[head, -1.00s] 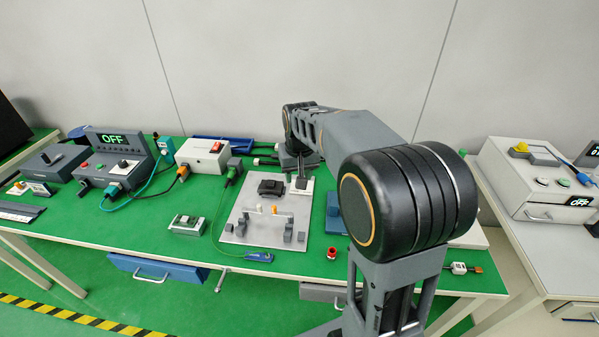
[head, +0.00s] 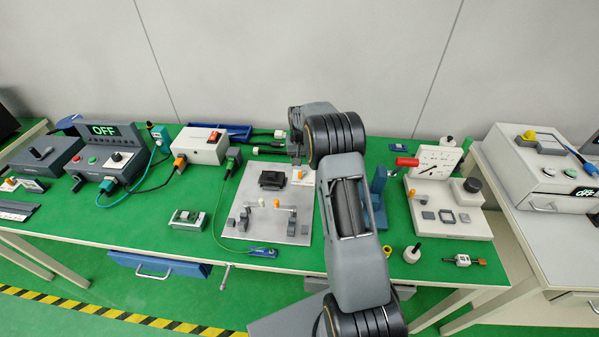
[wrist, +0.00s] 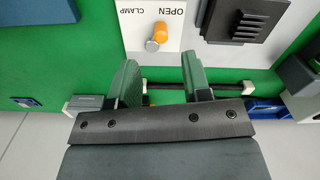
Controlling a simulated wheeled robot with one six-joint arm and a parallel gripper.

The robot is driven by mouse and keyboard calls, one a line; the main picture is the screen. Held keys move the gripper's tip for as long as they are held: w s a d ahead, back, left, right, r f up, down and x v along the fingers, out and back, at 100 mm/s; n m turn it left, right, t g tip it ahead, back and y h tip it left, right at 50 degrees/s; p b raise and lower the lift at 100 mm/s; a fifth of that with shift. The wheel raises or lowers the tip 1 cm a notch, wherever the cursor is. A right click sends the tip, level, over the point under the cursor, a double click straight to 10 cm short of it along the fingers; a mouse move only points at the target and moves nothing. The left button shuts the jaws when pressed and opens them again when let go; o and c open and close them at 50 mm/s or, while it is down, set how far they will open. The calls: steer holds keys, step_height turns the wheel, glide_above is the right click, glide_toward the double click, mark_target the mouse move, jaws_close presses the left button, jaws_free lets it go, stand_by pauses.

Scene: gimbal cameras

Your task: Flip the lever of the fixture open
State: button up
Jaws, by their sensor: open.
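The fixture is a grey plate (head: 262,232) on the green table, with a black ribbed block (head: 271,179) on it; the block also shows at the top right of the wrist view (wrist: 243,18). Beside the block, a white label marked OPEN and CLAMP (wrist: 137,32) carries a short lever with an orange knob (wrist: 159,33); the knob also shows in the head view (head: 299,174). My gripper (head: 296,153) is behind the lever. In the wrist view its fingers (wrist: 160,68) are open and empty, with the knob just beyond their gap, apart from them.
A white power box (head: 201,146) with cables stands left of the fixture. A blue upright stand (head: 376,192) and a white gauge device with a red handle (head: 446,205) stand to the right. A dark bar (wrist: 220,88) lies under the fingers in the wrist view.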

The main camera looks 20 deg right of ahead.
mark_target(300, 172)
step_height(300, 172, down, 7)
steer(key=shift+r+p, duration=0.1)
steer(key=shift+p, duration=0.3)
steer(key=shift+c, duration=0.2)
